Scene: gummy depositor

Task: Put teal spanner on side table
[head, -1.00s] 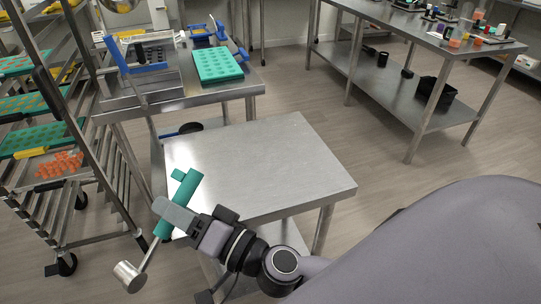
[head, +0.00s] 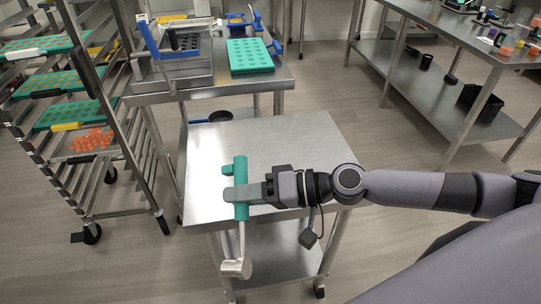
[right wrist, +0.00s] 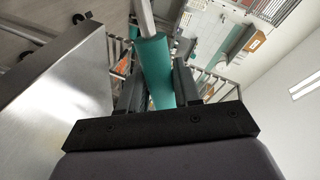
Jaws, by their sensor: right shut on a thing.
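The teal spanner (head: 241,170) has a teal bar handle and a metal rod ending in a metal cylinder. My right gripper (head: 242,193) is shut on its teal handle, which shows between the fingers in the right wrist view (right wrist: 155,68). In the head view the handle overlaps the front left part of the steel side table (head: 290,145). The metal end hangs past the table's front edge. I cannot tell how far the handle is above the top. The table also shows at the left of the right wrist view (right wrist: 60,100). My left gripper is not in view.
The side table's top is bare. Behind it stands a steel bench with a teal mould tray (head: 250,57) and a blue-handled frame (head: 180,50). A wheeled rack (head: 90,120) with trays stands at left. A long bench (head: 440,30) is at right.

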